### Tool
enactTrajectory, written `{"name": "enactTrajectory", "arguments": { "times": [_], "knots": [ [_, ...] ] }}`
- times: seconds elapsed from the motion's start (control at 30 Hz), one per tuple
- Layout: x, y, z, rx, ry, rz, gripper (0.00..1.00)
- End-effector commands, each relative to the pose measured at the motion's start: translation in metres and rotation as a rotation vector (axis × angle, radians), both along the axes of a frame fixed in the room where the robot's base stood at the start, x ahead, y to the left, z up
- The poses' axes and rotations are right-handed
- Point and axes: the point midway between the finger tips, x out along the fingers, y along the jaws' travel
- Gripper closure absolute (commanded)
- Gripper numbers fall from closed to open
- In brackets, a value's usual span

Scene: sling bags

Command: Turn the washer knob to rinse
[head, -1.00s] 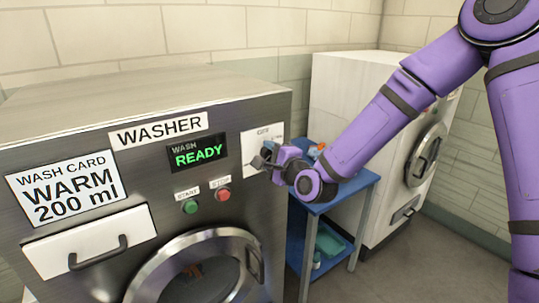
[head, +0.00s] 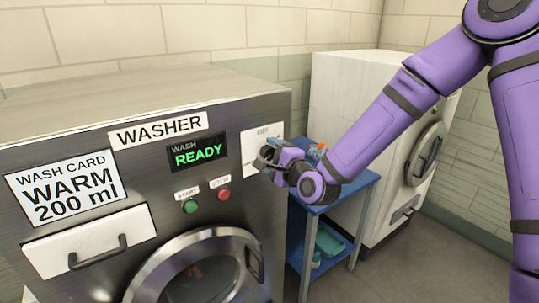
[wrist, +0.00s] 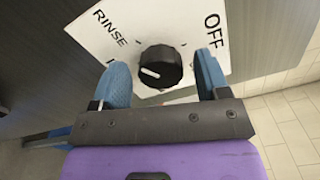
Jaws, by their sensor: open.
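The black washer knob (wrist: 160,66) sits on a white dial plate (wrist: 150,22). Another label by the left finger is mostly hidden. My gripper (wrist: 162,76) is open, with one blue finger on each side of the knob and visible gaps to both. In the head view my gripper (head: 265,158) is at the dial plate (head: 258,143) and hides the knob.
The washer's display (head: 198,152) reads WASH READY. Green (head: 190,207) and red (head: 223,194) buttons are left of my gripper. A blue cart (head: 345,190) and a white machine (head: 340,85) stand to the right.

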Motion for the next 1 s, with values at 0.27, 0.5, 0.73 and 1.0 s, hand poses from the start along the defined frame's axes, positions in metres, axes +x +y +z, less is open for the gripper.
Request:
{"name": "enactTrajectory", "arguments": {
  "times": [0.27, 0.5, 0.73, 1.0],
  "knots": [
    [-0.041, -0.029, 0.0, -0.002, 0.001, 0.0, 0.31],
    [-0.072, -0.049, 0.0, -0.001, 0.002, 0.0, 0.31],
    [-0.082, -0.056, 0.0, -0.001, 0.002, 0.001, 0.31],
    [-0.082, -0.056, 0.0, -0.001, 0.002, 0.001, 0.31]
  ]
}}
